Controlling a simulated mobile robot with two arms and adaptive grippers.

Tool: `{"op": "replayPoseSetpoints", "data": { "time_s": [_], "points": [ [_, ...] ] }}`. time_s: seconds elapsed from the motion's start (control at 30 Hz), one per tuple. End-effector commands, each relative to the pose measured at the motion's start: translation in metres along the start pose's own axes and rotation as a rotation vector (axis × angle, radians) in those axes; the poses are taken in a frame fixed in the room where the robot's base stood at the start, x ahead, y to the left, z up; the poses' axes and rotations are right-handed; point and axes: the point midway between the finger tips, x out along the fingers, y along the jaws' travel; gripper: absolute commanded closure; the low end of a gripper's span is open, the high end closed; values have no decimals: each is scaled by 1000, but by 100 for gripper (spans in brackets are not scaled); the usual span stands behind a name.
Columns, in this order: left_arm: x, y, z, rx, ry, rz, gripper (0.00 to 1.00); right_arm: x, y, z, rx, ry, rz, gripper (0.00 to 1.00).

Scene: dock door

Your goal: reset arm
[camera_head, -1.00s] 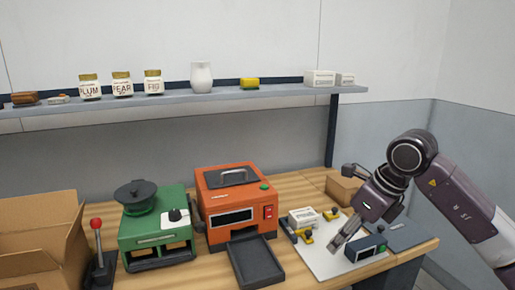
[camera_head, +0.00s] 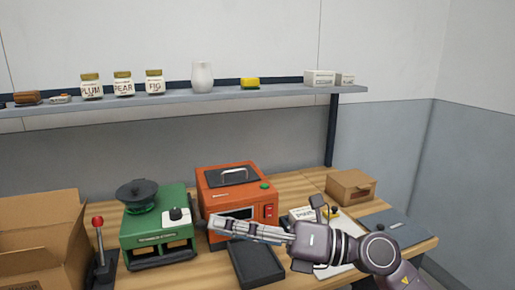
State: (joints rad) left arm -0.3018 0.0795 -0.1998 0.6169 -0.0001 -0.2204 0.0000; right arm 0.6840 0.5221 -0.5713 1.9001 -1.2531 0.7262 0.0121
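My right gripper (camera_head: 215,225) reaches in from the lower right, with its fingers pointing left. The fingers pass in front of the lower part of the orange machine (camera_head: 240,180) and above its dark tray (camera_head: 256,268). The fingers are seen from the side and overlap, so I cannot tell whether they are open or shut. My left gripper is out of the picture.
A green machine (camera_head: 155,240), a red-knobbed lever (camera_head: 98,225) and an open cardboard box (camera_head: 40,235) stand left. A small carton (camera_head: 351,186) and a grey-blue panel (camera_head: 397,229) lie right. Jars (camera_head: 124,85) line the shelf (camera_head: 200,101). My arm hides much of the white mat.

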Motion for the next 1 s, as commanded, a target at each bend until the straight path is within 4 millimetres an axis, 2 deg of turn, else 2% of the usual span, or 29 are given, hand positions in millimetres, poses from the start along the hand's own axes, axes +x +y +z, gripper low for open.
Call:
{"op": "replayPoseSetpoints", "data": {
  "time_s": [0.1, 0.17, 0.23, 0.3, 0.37, 0.47, 0.57, 0.67, 0.73, 0.87, 0.9, 1.0],
  "points": [
    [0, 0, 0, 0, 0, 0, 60, -10, 19, 29, 202, -266, 129, 64],
    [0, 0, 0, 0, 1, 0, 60, -25, 19, 46, 310, -406, 174, 64],
    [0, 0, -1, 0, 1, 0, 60, -48, 10, 63, 446, -569, 210, 64],
    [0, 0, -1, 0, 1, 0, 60, -75, -7, 74, 586, -732, 228, 64],
    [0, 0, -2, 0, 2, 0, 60, -101, -29, 77, 711, -871, 228, 64],
    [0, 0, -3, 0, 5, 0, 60, -148, -74, 66, 926, -1099, 198, 64],
    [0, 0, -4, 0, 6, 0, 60, -194, -122, 32, 1145, -1315, 130, 64],
    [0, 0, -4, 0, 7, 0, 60, -234, -163, -20, 1351, -1504, 30, 64],
    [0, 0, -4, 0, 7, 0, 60, -257, -184, -64, 1487, -1620, -54, 64],
    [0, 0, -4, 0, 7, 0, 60, -290, -207, -155, 1723, -1801, -241, 64],
    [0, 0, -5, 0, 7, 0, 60, -297, -208, -183, 1789, -1846, -303, 64],
    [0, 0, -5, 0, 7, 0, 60, -311, -205, -246, 1932, -1935, -454, 64]
  ]
}}
